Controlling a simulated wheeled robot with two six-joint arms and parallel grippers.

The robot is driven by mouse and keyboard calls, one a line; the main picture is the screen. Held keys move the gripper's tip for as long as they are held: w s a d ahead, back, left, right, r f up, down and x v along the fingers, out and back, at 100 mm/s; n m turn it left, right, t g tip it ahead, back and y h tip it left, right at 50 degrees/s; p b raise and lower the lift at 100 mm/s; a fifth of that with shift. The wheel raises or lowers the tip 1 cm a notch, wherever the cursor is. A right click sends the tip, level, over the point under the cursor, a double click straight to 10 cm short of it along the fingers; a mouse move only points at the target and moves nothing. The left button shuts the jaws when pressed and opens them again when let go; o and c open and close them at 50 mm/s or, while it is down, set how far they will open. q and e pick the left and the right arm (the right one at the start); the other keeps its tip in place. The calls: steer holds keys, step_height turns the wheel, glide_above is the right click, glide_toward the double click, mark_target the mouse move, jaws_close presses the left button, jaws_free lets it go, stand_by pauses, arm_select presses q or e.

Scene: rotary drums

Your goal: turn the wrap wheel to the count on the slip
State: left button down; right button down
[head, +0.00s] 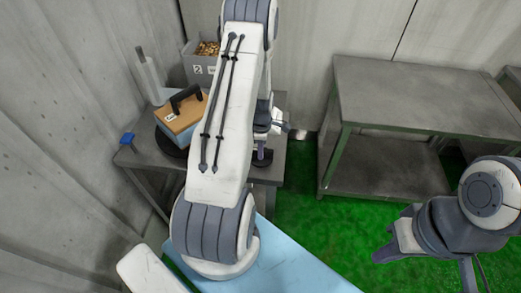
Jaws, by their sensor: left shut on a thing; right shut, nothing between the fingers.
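My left gripper (264,136) is over the right side of the grey table, mostly hidden by my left arm. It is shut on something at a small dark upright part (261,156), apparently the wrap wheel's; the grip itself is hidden. A tan-topped, blue-sided box (183,119) with a black handle stands on a dark round plate (170,146) on the table's left. A small white label (170,118) is on the box; its writing is too small to read. My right gripper (386,249) is shut and empty above the green floor at the lower right.
A grey bin (199,72) marked 2 holds brown bits at the back. A white roll (149,78) stands behind the box. A small blue piece (127,138) is at the table's left edge. A grey bench (415,95) stands at the right, with green floor (310,205) clear between.

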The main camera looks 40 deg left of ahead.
arm_select(q)
steer(key=shift+s, duration=0.2)
steer(key=c, duration=0.7)
jaws_free()
steer(key=shift+w, duration=0.1)
steer(key=shift+r, duration=0.2)
step_height(320, 180, up, 10)
steer(key=shift+r+b, duration=0.1)
steer(key=shift+b, duration=0.8)
